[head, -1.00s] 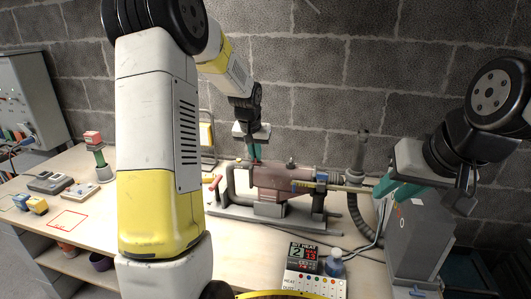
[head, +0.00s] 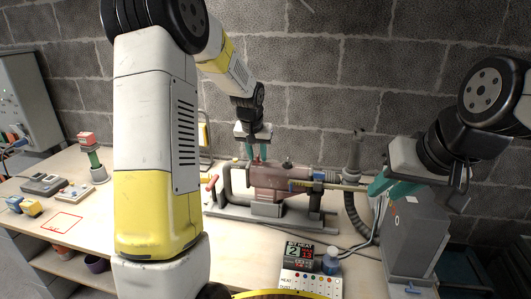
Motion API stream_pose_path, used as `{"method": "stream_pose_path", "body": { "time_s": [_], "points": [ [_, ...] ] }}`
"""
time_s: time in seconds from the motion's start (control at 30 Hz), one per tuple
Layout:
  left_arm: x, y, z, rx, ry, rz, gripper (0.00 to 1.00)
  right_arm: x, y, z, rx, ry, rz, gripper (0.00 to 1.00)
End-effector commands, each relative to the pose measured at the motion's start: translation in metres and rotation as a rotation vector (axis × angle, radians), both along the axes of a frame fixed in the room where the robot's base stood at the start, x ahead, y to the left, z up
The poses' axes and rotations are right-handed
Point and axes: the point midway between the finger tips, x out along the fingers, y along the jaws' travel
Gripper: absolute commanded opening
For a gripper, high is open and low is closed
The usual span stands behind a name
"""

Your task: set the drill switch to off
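The drill (head: 278,178), a brownish-pink machine with a long rod to the right, lies on a grey stand on the bench. A small dark knob (head: 288,161) sticks up from its top; I cannot tell whether this is the switch or read any setting. My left gripper (head: 257,157) points down at the drill's top, left of the knob. Its teal fingers look apart, with reddish colour between them; contact is too small to tell. My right gripper (head: 384,188) is near the rod's right end, its teal fingers apart and nothing clearly held.
A grey box (head: 414,238) is at the right. Small blocks, a red-outlined square (head: 62,222) and a grey cabinet (head: 28,98) are at the left.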

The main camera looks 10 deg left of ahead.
Motion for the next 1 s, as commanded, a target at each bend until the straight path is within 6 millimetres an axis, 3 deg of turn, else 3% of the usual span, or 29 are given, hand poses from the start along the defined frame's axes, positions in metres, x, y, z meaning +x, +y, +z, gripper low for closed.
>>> {"method": "stream_pose_path", "body": {
  "time_s": [0.23,0.63,1.0],
  "points": [
    [-0.003,0.0,0.008,0.0,-0.003,0.0,0.29,0.0,0.0,0.0,0.0,0.0,0.0,0.29],
    [-0.026,0.001,0.065,0.0,-0.003,0.0,0.29,0.0,0.0,0.0,0.0,0.0,0.0,0.29],
    [-0.03,0.001,0.072,0.0,0.0,0.0,0.29,0.0,0.0,0.0,0.0,0.0,0.0,0.29]
  ]
}}
